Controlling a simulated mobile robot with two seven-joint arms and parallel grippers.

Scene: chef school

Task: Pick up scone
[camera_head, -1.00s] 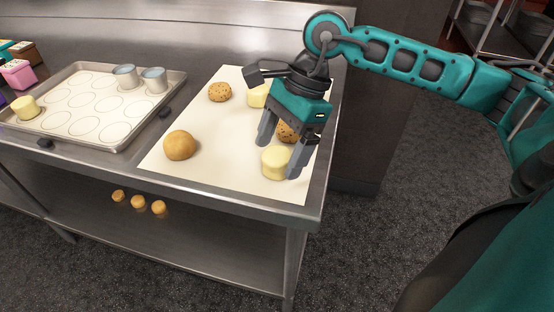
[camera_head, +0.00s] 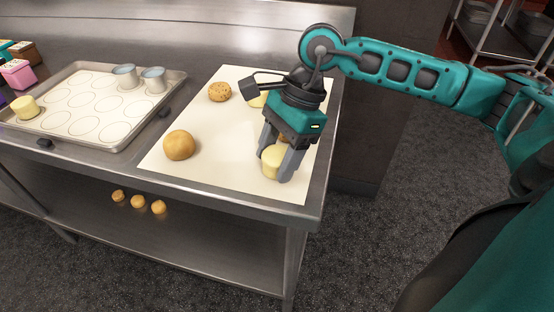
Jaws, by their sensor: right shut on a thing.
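A pale yellow, cylindrical scone (camera_head: 272,161) is at the front right of the white sheet (camera_head: 215,178) on the steel table. My right gripper (camera_head: 276,164) is shut on this scone, with one finger on either side. Whether the scone is clear of the sheet I cannot tell. Another pale scone (camera_head: 257,100) is farther back, mostly hidden behind my gripper. A third pale scone (camera_head: 26,107) sits at the left of the baking tray. My left gripper is not in view.
A round brown bun (camera_head: 179,145) and a speckled cookie (camera_head: 219,92) lie on the sheet. The baking tray (camera_head: 103,148) with printed circles holds two metal cups (camera_head: 153,79) at its back right. Small brown pieces (camera_head: 138,202) are on the lower shelf.

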